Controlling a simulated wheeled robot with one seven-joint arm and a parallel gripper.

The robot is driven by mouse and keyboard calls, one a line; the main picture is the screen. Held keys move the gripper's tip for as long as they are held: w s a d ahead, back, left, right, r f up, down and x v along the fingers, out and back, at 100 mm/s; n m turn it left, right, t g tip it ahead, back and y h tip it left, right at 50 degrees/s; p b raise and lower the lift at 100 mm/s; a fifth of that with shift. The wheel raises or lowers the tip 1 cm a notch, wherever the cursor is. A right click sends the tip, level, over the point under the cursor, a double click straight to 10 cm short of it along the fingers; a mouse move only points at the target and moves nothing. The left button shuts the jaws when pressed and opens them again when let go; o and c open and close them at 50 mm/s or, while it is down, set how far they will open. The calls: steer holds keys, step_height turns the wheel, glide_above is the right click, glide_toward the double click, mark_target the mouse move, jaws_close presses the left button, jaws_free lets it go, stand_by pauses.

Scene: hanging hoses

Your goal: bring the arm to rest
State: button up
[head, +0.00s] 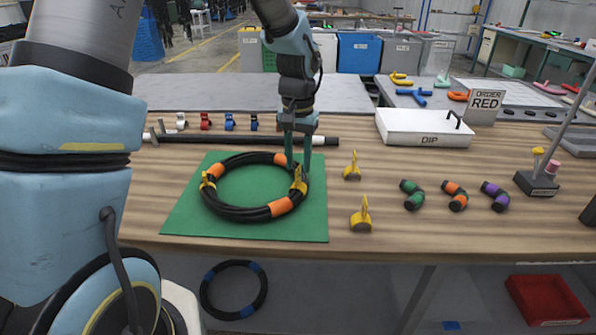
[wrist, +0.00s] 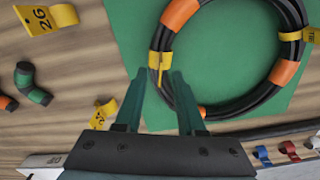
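My gripper (head: 298,160) is above the right side of a coiled black hose (head: 240,214) with orange bands. The coil lies on a green mat (head: 312,222). In the wrist view my gripper (wrist: 158,80) has its two fingers apart with nothing clearly held between them. A yellow tag (wrist: 159,62) wrapped on the coil (wrist: 166,40) shows just beyond the fingertips. The same tag shows in the head view (head: 298,181). Another yellow tag (head: 208,180) is on the coil's left side. Whether the fingers touch the coil cannot be told.
Two yellow tag pieces (head: 352,166) (head: 361,216) stand right of the mat. Short green, orange and purple hose pieces (head: 454,196) lie further right. A white DIP box (head: 425,127) and an ORDER RED sign (head: 485,105) stand behind. A black rod (head: 240,139) lies behind the mat.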

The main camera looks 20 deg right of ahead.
step_height(320, 180, up, 8)
steer(key=shift+f+b, duration=0.25)
steer(key=shift+b, duration=0.15)
steer(key=s+a+f+n, duration=0.1)
steer(key=a+n, duration=0.1)
steer(key=a, duration=0.8)
steer(key=s+a+f+n+t, duration=0.1)
steer(key=a+f+n, duration=0.1)
steer(key=a, duration=0.8)
steer(key=s+a+f+n, duration=0.1)
steer(key=s+a+n, duration=0.1)
steer(key=a, duration=0.8)
steer(key=shift+f+n+t, duration=0.2)
steer(key=shift+n+t, duration=0.1)
steer(key=shift+n, duration=0.2)
steer(key=shift+a, duration=0.1)
